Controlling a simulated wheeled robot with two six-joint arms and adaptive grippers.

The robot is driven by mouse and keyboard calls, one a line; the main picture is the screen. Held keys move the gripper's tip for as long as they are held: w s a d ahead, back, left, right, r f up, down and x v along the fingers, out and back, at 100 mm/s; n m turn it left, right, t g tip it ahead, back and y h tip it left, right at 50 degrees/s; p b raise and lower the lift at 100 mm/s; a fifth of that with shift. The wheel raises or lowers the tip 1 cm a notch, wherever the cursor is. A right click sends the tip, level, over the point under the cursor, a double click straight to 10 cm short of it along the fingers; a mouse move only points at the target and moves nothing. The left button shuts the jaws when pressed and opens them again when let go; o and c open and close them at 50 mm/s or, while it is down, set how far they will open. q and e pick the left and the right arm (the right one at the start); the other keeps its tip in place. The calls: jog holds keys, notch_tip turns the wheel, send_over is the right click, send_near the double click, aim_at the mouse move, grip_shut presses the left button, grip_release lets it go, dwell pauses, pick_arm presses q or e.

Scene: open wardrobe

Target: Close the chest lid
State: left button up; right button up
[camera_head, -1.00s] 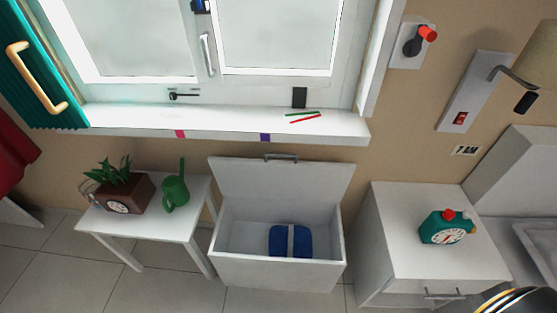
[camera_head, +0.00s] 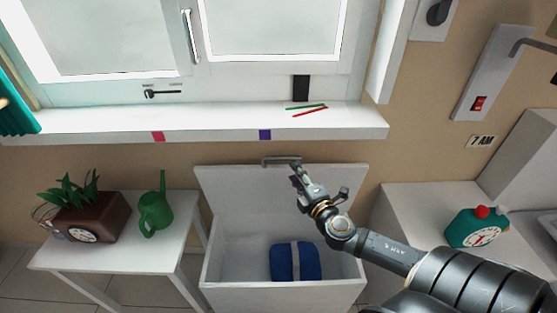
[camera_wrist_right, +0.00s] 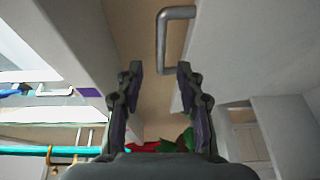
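The white chest (camera_head: 215,255) stands under the window sill with its lid (camera_head: 235,190) raised at the back. A grey bar handle (camera_head: 281,160) sits on the lid's top edge. My right gripper (camera_head: 297,174) is in front of the raised lid, close to the handle's right end. In the right wrist view, my right gripper (camera_wrist_right: 160,72) is open and empty, and the handle (camera_wrist_right: 162,42) shows just beyond the fingertips. I cannot tell whether they touch. A blue bundle with a grey band (camera_head: 295,262) lies inside the chest. My left gripper is not in view.
The window sill (camera_head: 200,122) juts out just above the lid. A white table (camera_head: 120,240) with a plant clock (camera_head: 85,215) and green watering can (camera_head: 155,210) stands left.

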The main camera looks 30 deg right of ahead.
aim_at(283, 158)
jog(key=w, duration=0.3)
jog(key=w+d, duration=0.1)
jog(key=w, duration=0.1)
jog(key=shift+w+f, duration=0.1)
jog(key=shift+w, duration=0.1)
jog(key=w, duration=0.3)
jog(key=shift+w+d+f, duration=0.1)
jog(key=shift+w+d, duration=0.15)
jog(key=shift+w, duration=0.1)
jog(key=shift+w+f, duration=0.1)
jog(key=shift+w, duration=0.2)
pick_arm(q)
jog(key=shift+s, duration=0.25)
pick_arm(e)
grip_shut()
